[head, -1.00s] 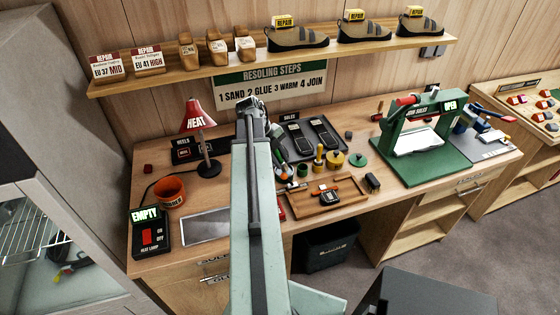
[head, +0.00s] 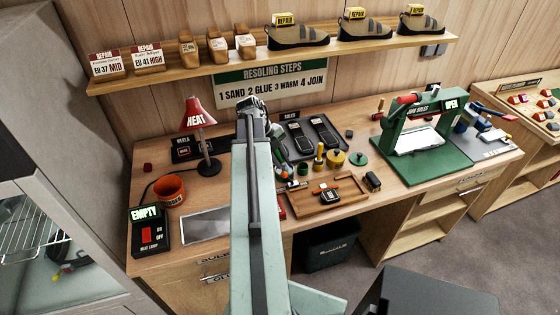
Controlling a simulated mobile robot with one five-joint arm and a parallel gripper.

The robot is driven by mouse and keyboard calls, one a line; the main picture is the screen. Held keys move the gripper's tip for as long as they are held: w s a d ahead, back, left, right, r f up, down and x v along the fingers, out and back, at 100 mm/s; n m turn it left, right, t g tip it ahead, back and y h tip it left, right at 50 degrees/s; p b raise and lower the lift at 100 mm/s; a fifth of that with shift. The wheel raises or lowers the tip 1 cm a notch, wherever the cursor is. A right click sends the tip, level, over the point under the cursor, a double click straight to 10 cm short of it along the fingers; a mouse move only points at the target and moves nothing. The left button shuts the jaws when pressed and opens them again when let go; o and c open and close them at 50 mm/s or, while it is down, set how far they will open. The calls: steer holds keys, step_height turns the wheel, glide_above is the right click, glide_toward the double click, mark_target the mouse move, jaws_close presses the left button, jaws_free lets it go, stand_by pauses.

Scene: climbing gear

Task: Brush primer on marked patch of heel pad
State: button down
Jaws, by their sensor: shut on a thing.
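My arm rises through the middle of the head view and bends over the bench. My gripper (head: 286,174) is low over the bench, just left of the wooden tray (head: 300,210), and small in this view. It is shut on a slim thing, probably the brush, mostly hidden by the arm. A small dark pad with a reddish patch, probably the heel pad (head: 330,196), lies in the tray, to the right of the gripper. I cannot tell whether the brush touches anything. The primer is probably in the orange tub (head: 170,189) at left, but its label is partly unreadable.
A green jar (head: 303,169), a yellow-handled tool (head: 319,156) and a yellow pot (head: 336,159) stand close behind the tray. Dark soles (head: 325,130) lie further back. The green press (head: 425,135) stands right, the red heat lamp (head: 200,119) left.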

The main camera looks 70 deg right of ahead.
stand_by(0.6)
step_height(320, 180, up, 7)
steer(key=p, duration=0.7)
steer(key=shift+f, duration=0.1)
